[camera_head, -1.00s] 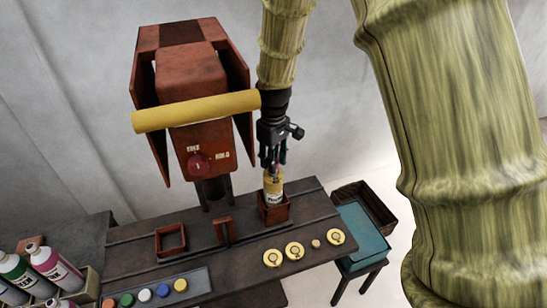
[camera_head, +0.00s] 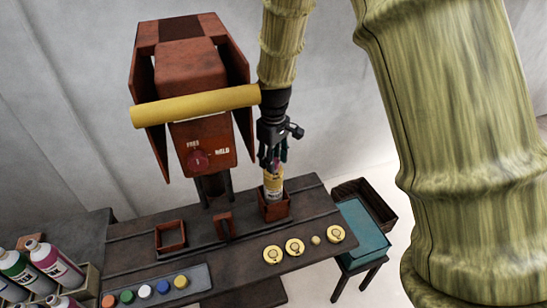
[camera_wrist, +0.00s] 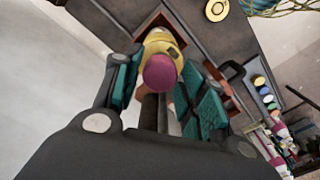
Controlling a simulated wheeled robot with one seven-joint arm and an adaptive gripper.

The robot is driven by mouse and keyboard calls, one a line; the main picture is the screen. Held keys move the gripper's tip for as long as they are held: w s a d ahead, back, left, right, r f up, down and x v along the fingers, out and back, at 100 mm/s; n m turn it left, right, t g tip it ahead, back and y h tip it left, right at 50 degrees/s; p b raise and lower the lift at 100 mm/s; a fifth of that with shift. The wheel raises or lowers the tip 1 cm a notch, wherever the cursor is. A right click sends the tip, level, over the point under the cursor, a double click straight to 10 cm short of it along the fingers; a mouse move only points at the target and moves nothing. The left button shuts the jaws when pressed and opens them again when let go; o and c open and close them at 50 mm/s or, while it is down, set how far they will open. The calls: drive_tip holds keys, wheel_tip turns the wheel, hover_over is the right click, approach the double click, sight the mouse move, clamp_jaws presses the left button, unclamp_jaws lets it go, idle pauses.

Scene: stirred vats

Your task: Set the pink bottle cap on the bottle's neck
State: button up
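The yellow bottle (camera_head: 273,181), with a pale label, stands upright in the right square holder (camera_head: 275,209) on the bench. The pink cap (camera_wrist: 160,72) shows as a round disc over the bottle's yellow shoulder (camera_wrist: 162,43) in the wrist view. It appears to sit on the neck, which it hides. My gripper (camera_head: 275,160) is directly above the bottle. In the wrist view its teal-padded fingers (camera_wrist: 160,78) stand on either side of the cap, spread apart, and look clear of it.
A red machine (camera_head: 195,90) with a dial stands behind the bench. An empty square holder (camera_head: 170,237) is at the left. Several yellow discs (camera_head: 295,247) lie to the right front. A tray (camera_head: 160,290) holds coloured caps. A teal-topped stand (camera_head: 362,230) is at the right.

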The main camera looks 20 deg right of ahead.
drive_tip(key=shift+o, duration=0.6)
drive_tip(key=shift+r, duration=0.1)
wheel_tip(320, 180, up, 12)
idle(0.7)
